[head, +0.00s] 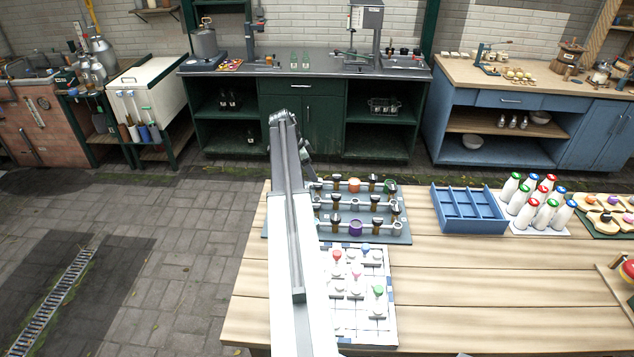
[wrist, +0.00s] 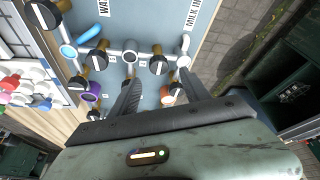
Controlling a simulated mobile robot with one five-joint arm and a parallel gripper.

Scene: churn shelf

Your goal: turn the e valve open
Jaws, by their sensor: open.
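A grey-blue valve board (head: 403,239) lies on the wooden table, with pipes and several black-topped valves. An orange part (head: 354,185) and a purple part (head: 355,227) are among them. In the wrist view the board (wrist: 150,22) has small white tags, too small to read, so I cannot tell which valve is e. My gripper (wrist: 158,82) is open over the board, its fingers pointing toward a black valve knob (wrist: 158,64). No object shows held between them; I cannot tell whether they touch anything.
A white panel with coloured knobs (head: 388,328) lies in front of the board. A blue divided crate (head: 470,224) and capped bottles (head: 540,213) stand to the right. Bare tabletop (head: 480,290) lies at front right. Green counters (head: 303,118) stand behind, across a paved floor.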

